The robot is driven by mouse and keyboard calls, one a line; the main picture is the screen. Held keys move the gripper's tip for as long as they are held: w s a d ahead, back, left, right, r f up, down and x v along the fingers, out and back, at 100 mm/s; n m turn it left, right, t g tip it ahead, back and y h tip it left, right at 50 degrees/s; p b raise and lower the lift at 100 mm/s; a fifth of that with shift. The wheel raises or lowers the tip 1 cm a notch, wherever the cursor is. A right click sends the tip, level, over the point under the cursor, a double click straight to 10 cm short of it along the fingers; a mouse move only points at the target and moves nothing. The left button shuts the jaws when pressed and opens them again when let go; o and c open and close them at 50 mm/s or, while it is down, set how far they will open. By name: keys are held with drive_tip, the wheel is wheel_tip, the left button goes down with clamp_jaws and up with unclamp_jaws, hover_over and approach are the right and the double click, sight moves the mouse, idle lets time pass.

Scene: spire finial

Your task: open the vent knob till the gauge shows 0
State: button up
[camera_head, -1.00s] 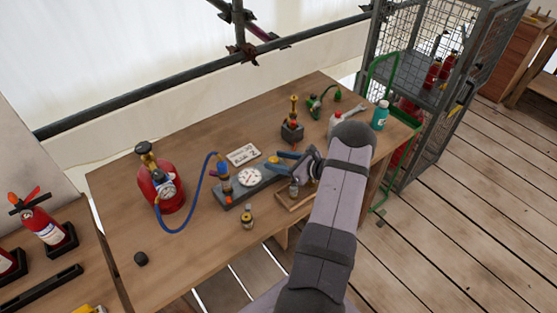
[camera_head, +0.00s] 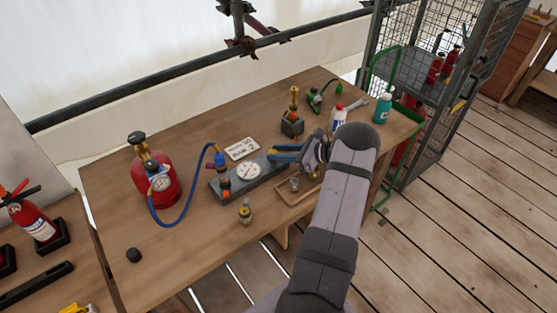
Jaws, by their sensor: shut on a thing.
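The gauge (camera_head: 248,170) is a round white dial on a dark grey block (camera_head: 262,174) in the middle of the table. Its needle is too small to read. My gripper (camera_head: 272,154) has blue fingers and reaches in from the right over the right end of the block. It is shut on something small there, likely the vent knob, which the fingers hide. An orange-and-dark fitting (camera_head: 225,184) stands at the block's left end. A blue hose (camera_head: 181,222) runs from the block area to a red cylinder (camera_head: 152,178) with its own small gauge.
A white card (camera_head: 242,148) lies behind the block. A small brass-topped fitting (camera_head: 245,211) stands in front, and a wooden tray (camera_head: 290,198) lies under my wrist. Bottles (camera_head: 383,108) and a dark stand (camera_head: 292,124) are behind. The table's front left is mostly clear.

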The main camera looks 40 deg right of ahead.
drive_tip(key=shift+w+d+f+n+g+y+b, duration=0.15)
drive_tip(key=shift+n+g+y+b, duration=0.45)
drive_tip(key=shift+b, duration=0.85)
drive_tip(key=shift+d+f+n+g+y+b, duration=0.1)
drive_tip(key=shift+n+g+y+b, duration=0.3)
drive_tip(key=shift+n+y+b, duration=0.7)
drive_tip(key=shift+b, duration=0.55)
drive_tip(key=shift+r+g+b, duration=0.3)
drive_tip(key=shift+b, duration=0.25)
drive_tip(key=o, duration=1.1)
drive_tip(key=shift+c, duration=0.2)
drive_tip(key=shift+s+d+r, duration=0.1)
drive_tip(key=shift+s+d, duration=0.2)
drive_tip(key=shift+d, duration=0.1)
drive_tip(key=b+v, duration=0.2)
drive_tip(key=v, duration=0.4)
